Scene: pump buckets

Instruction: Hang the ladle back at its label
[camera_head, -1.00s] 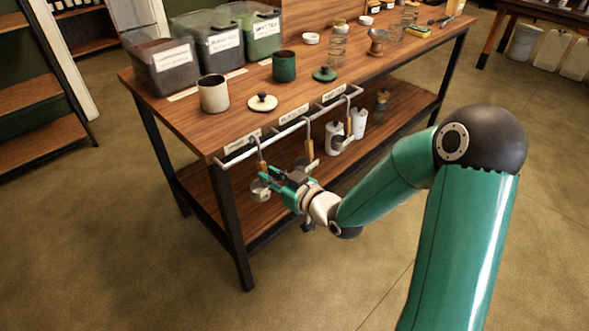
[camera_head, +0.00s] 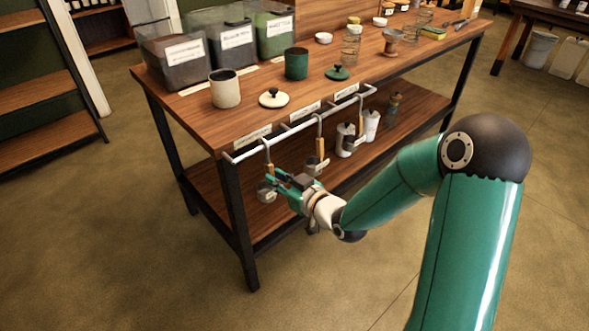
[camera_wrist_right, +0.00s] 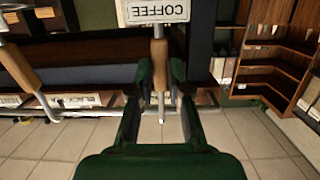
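My right gripper (camera_head: 270,183) is at the left end of the bench's front rail (camera_head: 290,131). Its fingers are closed around the wooden handle of the ladle (camera_head: 268,169), which hangs upright with its bowl low. In the right wrist view the handle (camera_wrist_right: 159,65) lies between the two fingertips (camera_wrist_right: 162,78), and a COFFEE tag (camera_wrist_right: 157,11) reads upside down. In the head view the ladle's hook meets the rail below the leftmost label (camera_head: 252,137); whether the hook bears on the rail I cannot tell. My left gripper is out of view.
Another ladle (camera_head: 319,150) hangs just right of mine, and one more (camera_head: 356,125) beyond it. The floor in front is clear.

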